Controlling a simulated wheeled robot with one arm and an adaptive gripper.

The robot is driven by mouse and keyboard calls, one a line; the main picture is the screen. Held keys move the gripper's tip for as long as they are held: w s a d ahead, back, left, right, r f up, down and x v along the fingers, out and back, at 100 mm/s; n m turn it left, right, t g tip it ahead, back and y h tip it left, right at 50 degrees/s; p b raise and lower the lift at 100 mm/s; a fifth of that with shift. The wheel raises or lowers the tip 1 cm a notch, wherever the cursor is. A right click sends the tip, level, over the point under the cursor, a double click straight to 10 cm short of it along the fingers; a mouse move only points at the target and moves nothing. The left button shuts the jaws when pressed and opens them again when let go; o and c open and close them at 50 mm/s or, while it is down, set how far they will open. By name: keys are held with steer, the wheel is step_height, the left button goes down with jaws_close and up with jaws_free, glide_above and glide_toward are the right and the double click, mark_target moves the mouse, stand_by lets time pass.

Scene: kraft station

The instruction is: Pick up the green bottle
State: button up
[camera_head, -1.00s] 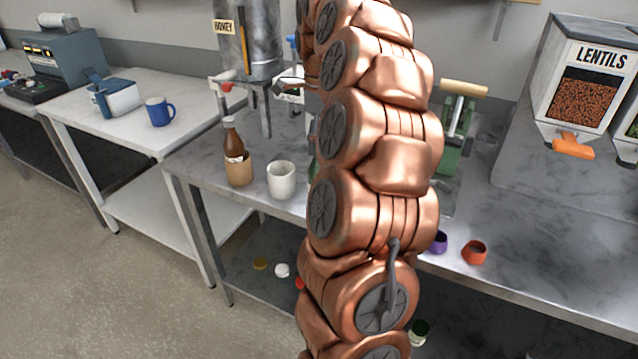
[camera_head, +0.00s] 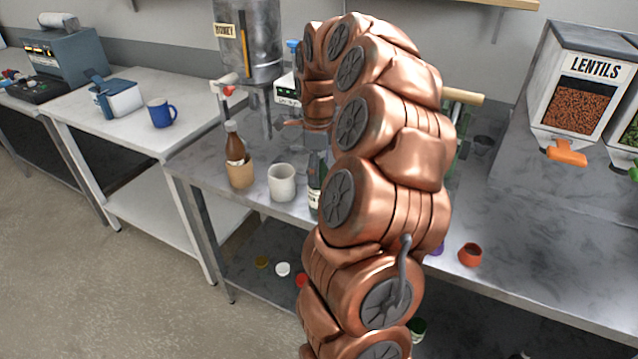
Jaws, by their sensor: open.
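The green bottle (camera_head: 314,187) stands on the metal table (camera_head: 262,207), right of the white cup. It is dark green with a pale label, and my copper arm hides its right side. My arm arches up and its end comes down behind the bottle's upper part. My gripper (camera_head: 320,146) shows only in part, as a grey shape under the last copper link, above and close to the bottle's neck. It is open; its fingertips are mostly hidden. I cannot tell whether it touches the bottle.
The honey dispenser (camera_head: 247,45) is behind. An orange cup (camera_head: 470,254) and the lentils dispenser (camera_head: 580,95) are at right. The right tabletop has free room.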

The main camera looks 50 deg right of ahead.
jaws_close()
stand_by(0.8)
